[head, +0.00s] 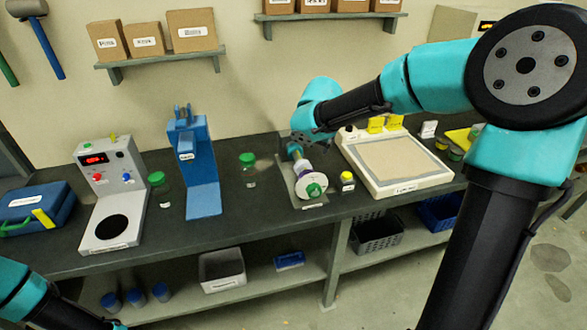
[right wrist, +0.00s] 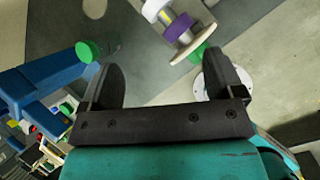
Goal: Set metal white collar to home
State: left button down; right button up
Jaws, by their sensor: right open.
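The expeller assembly stands on a small grey plate (head: 313,206) in the middle of the bench. It has a wide white disc-shaped collar (head: 309,182), a purple ring (head: 301,167) and a green knob (head: 315,190) at its near end. In the right wrist view the pale collar (right wrist: 190,46) and purple ring (right wrist: 178,26) lie beyond the fingertips, with the green knob partly showing. I cannot tell which part is metal.
Left of the assembly stand a green-lidded jar (head: 249,172), a blue press stand (head: 203,200) and a white device with a display (head: 112,225). A yellow-lidded jar (head: 347,183) and a cream tray device (head: 385,190) stand close on the right.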

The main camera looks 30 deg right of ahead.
jog(key=n+g+h, duration=0.1)
jog(key=n+g, duration=0.5)
jog(key=n, duration=0.2)
send_over(302, 163)
jog(key=a, duration=0.4)
jog(key=shift+w+r, duration=0.35)
jog(key=x, duration=1.7)
jog(key=shift+w+f, duration=0.2)
jog(key=shift+w, duration=0.1)
